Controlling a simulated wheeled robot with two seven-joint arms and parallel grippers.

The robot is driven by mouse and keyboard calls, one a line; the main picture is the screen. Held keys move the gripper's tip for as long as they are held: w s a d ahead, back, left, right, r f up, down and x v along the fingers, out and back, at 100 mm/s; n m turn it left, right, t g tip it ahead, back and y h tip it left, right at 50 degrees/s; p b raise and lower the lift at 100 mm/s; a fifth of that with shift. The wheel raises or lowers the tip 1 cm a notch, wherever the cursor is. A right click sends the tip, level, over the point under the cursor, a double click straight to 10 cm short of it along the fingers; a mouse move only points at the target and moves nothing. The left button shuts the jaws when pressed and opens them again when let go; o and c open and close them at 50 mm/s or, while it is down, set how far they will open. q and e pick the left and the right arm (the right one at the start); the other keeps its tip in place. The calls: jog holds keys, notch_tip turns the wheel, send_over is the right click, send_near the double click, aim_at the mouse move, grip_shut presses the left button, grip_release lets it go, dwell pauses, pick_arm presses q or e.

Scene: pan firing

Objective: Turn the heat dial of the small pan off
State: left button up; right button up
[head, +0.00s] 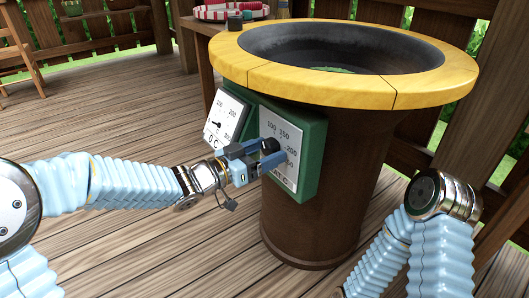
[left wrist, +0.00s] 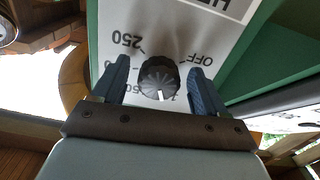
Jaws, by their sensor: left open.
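A black ridged heat dial (head: 270,146) sits on a white scale panel on a green box, on the side of a round brown stand with a dark pan (head: 345,50) in it. My left gripper (head: 263,157) is open at the dial. In the left wrist view the fingers stand on either side of the dial (left wrist: 159,78), with small gaps showing. The dial's white mark points down in that view, away from the OFF label (left wrist: 193,59) at upper right and 250 at upper left. My right arm shows at lower right; its gripper is outside the view.
A second white panel (head: 226,115) with a needle and a 0 C readout is left of the dial's panel. The yellow wooden rim (head: 290,85) overhangs both. A wooden table with a red-and-white item (head: 228,10) stands behind.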

pick_arm(q)
jog(key=shift+c, duration=0.3)
jog(key=c, duration=1)
